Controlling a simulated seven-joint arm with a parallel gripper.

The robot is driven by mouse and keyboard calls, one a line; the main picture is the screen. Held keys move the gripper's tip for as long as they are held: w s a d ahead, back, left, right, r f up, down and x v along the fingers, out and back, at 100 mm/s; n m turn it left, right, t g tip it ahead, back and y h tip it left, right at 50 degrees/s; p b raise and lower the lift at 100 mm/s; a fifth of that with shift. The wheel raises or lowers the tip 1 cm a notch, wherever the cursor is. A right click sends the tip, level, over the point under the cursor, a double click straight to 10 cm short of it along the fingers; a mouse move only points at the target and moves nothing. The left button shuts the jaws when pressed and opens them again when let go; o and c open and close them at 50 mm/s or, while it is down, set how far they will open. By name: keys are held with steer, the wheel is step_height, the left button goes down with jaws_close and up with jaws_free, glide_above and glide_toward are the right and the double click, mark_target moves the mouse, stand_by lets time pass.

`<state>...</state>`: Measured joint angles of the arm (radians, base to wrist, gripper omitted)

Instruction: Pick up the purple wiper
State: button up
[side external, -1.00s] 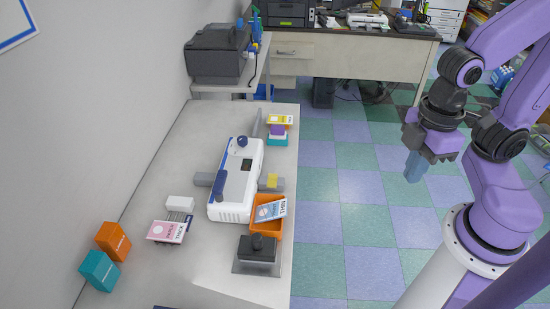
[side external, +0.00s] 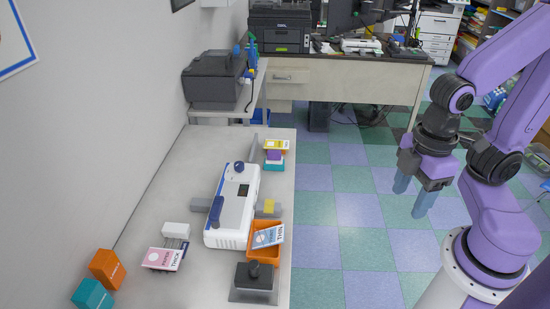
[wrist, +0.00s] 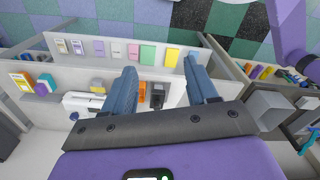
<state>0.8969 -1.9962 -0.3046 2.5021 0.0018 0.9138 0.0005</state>
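A small purple block, which I take to be the purple wiper (side external: 274,155), shows in the side view between a yellow-labelled item (side external: 276,145) and a teal block (side external: 274,165). It sits at the right edge of the grey bench (side external: 200,155), just beyond the white machine. My gripper (side external: 409,203) hangs over the floor, well to the right of the bench and apart from the wiper. Its two blue fingers are spread with nothing between them; the wrist view shows the same gap (wrist: 160,66).
The white machine (side external: 232,205) fills the bench middle. An orange tray (side external: 262,255) holding a card and a black stamp-like device (side external: 254,276) stand nearer. A dark printer (side external: 213,80) stands on a raised shelf behind. Open floor lies between bench and arm.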

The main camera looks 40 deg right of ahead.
steer(key=o, duration=0.3)
steer(key=shift+o, duration=0.2)
steer(key=w+a+m+t, duration=0.1)
steer(key=w+a+m, duration=0.2)
steer(key=w, duration=0.5)
steer(key=w+a+m, duration=0.2)
steer(key=w+m, duration=0.2)
steer(key=w, duration=0.3)
steer(key=w+f+m+t+h, duration=0.1)
steer(key=w+m, duration=0.3)
steer(key=w, duration=0.8)
steer(key=m+t+h, duration=0.1)
steer(key=m+h, duration=0.2)
steer(key=m, duration=0.8)
glide_above(274, 151)
steer(key=s+a, duration=0.5)
step_height(274, 151, down, 7)
steer(key=x, duration=1.7)
steer(key=shift+w+a+f, duration=0.15)
